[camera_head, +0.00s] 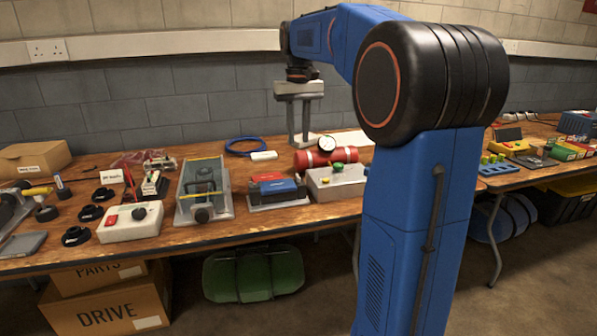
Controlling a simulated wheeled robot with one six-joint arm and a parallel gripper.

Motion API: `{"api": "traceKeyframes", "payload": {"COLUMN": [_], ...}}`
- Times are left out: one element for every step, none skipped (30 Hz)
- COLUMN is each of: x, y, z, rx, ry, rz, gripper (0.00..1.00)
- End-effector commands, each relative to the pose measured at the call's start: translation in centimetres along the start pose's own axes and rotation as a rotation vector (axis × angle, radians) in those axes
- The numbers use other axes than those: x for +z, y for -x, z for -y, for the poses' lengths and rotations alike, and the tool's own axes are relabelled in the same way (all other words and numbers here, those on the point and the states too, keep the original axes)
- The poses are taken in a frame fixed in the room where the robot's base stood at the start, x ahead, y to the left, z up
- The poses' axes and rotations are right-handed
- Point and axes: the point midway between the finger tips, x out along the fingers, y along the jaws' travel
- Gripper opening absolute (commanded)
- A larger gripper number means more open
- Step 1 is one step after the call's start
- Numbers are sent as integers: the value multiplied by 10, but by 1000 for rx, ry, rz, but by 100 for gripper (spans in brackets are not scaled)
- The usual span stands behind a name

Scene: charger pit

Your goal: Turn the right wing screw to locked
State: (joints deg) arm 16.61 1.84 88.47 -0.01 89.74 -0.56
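My gripper (299,138) hangs pointing down from the arm over the back of the bench, behind the red cylinder and the blue-and-red unit. I cannot make out the right wing screw for certain. A grey framed unit (184,214) with a black handle and a dark knob (202,215) at its front stands left of centre. A low unit with blue and red blocks (277,187) sits right of it. My arm hides part of the bench.
A red cylinder (312,159) with a gauge (327,143) lies behind a grey box (334,184) with red and green buttons. A white control box (130,222) and black rings (90,213) are at left. A blue cable coil (246,146) lies behind. The wall backs the bench.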

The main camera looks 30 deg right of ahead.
Motion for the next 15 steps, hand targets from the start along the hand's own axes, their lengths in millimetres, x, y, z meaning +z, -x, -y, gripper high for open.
{"api": "traceKeyframes", "payload": {"x": [1,1,1,1,1,1,1,1,1,1,1,1,0,1,1], "y": [-9,-15,-22,-27,-32,-39,-45,-50,-57,-62,-68,-75,-79,-84,-91], "z": [0,0,0,0,0,0,0,0,0,0,0,0,0,0,0], "rx": [0,0,0,0,0,0,0,0,0,0,0,0,0,0,0], "ry": [0,0,0,0,0,0,0,0,0,0,0,0,0,0,0], "rz": [3,3,2,3,2,2,2,1,3,2,2,3,1,2,2], "gripper": [23,23,23,23,23,23,23,23,23,23,23,23,23,23,23]}}
